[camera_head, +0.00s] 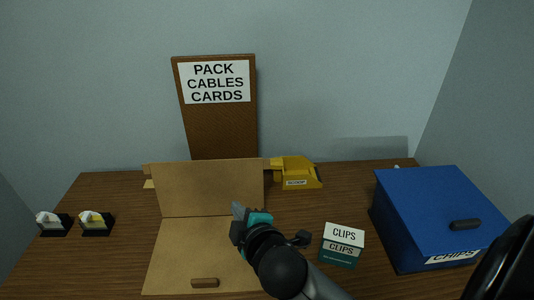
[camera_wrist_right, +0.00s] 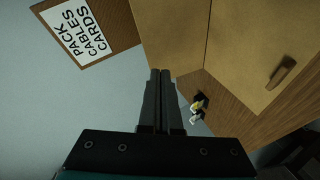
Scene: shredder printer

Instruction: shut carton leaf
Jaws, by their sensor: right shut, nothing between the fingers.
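The brown carton stands at the middle front of the table. One leaf (camera_head: 210,188) stands up at its back, and a flat panel (camera_head: 195,250) with a small brown handle (camera_head: 205,283) lies in front of it. In the right wrist view the upright leaf (camera_wrist_right: 170,35) and the handle (camera_wrist_right: 281,73) show at the upper right. My right gripper (camera_head: 239,211) is shut and empty, over the carton's right side near the fold. Its closed fingers (camera_wrist_right: 160,75) point toward the carton; I cannot tell whether they touch it. My left gripper is not in view.
A blue box (camera_head: 430,205) stands at the right, with a clips box (camera_head: 342,243) beside my right arm. A yellow scoop (camera_head: 297,175) lies behind. Two small dispensers (camera_head: 95,222) stand at the left. A sign board (camera_head: 220,125) stands at the back.

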